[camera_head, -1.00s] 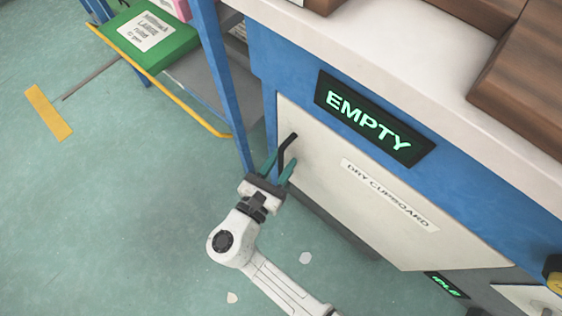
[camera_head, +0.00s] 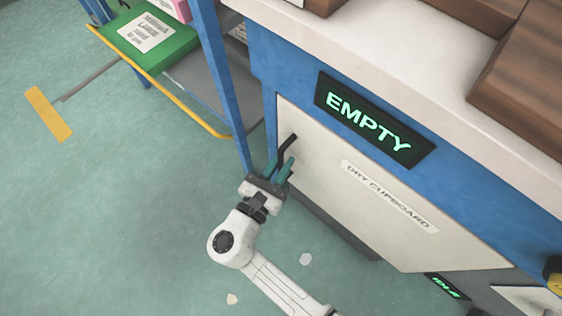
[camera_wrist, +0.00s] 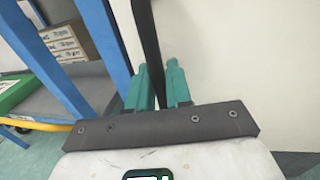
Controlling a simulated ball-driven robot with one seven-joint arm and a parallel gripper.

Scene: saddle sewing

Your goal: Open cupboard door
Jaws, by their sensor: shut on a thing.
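The cupboard door (camera_head: 335,200) is a cream panel labelled "DRY CUPBOARD" on the blue bench front, and it looks closed. Its black bar handle (camera_head: 289,145) is at the door's left edge. My gripper (camera_head: 281,166) is at the handle, its teal fingers shut on the handle's lower part. In the wrist view the dark handle (camera_wrist: 146,45) runs down between the two teal fingers of my gripper (camera_wrist: 160,82), with the cream door (camera_wrist: 240,60) behind. The handle's lower end is hidden by the fingers.
A black sign (camera_head: 370,117) reads "EMPTY" above the door. Left of the door stands a blue-framed rack (camera_head: 222,85) with a green box (camera_head: 150,40) and a yellow rail (camera_head: 180,92). Open green floor (camera_head: 110,220) lies to the left.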

